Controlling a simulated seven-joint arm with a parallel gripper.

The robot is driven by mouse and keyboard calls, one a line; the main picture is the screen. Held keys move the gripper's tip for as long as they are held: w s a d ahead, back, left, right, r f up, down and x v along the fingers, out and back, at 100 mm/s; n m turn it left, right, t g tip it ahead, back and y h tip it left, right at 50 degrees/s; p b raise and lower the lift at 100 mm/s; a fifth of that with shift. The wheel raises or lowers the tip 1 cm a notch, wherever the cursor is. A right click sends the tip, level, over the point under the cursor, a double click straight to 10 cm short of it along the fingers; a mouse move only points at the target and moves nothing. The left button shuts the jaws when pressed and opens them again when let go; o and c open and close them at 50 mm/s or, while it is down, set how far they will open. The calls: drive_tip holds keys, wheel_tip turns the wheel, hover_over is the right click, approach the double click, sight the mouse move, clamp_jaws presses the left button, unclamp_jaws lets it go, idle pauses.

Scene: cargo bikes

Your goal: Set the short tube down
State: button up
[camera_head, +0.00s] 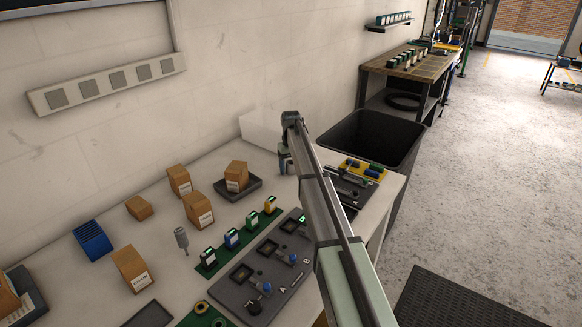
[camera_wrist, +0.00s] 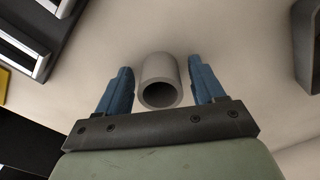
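A short grey tube (camera_wrist: 160,80) shows in the wrist view, its open end facing the camera. My gripper (camera_wrist: 160,85) has one blue finger on each side of it. A narrow gap shows between each finger and the tube, so the fingers look open around it and not closed on it. A pale surface lies behind the tube; I cannot tell whether the tube touches it. In the head view my gripper (camera_head: 286,162) is low over the far end of the white table (camera_head: 225,165), and the tube cannot be made out there.
A dark tray with yellow and blue parts (camera_head: 352,182) lies right of my gripper. A black bin (camera_head: 375,135) stands past the table's end. Cardboard boxes (camera_head: 199,209), a small dark tray (camera_head: 250,187) and a dark fixture board (camera_head: 262,270) occupy the nearer table.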

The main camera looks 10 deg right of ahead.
sight(291, 163)
drive_tip(key=shift+r, duration=0.1)
wheel_tip(291, 163, up, 12)
idle(0.7)
idle(0.4)
